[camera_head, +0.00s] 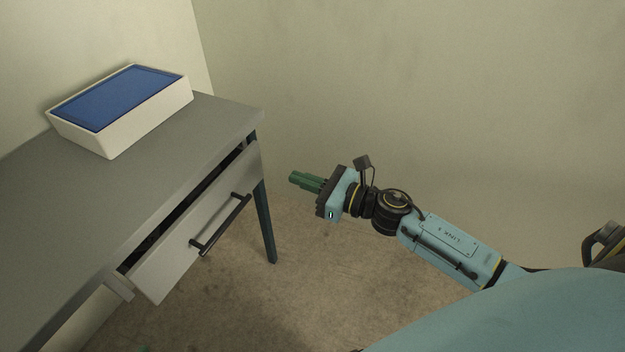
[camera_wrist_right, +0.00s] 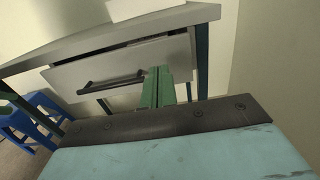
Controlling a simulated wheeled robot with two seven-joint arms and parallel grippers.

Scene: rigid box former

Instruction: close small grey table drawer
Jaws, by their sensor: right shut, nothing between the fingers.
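The grey table (camera_head: 60,190) stands at the left in the head view. Its light grey drawer (camera_head: 175,250) is pulled out part way, with a dark gap between its front and the tabletop. A black bar handle (camera_head: 222,226) is on the drawer front. The drawer front (camera_wrist_right: 165,58) and handle (camera_wrist_right: 110,82) also show in the right wrist view. My right gripper (camera_head: 294,178) has green fingers, is shut and empty, and is to the right of the drawer, apart from it. Its fingers (camera_wrist_right: 158,75) point towards the drawer front in the wrist view.
A white box with a blue top (camera_head: 125,105) sits on the tabletop. A dark table leg (camera_head: 264,225) stands near the drawer's far end. Blue stool-like furniture (camera_wrist_right: 35,115) shows at the left of the wrist view. The floor around my right gripper is clear.

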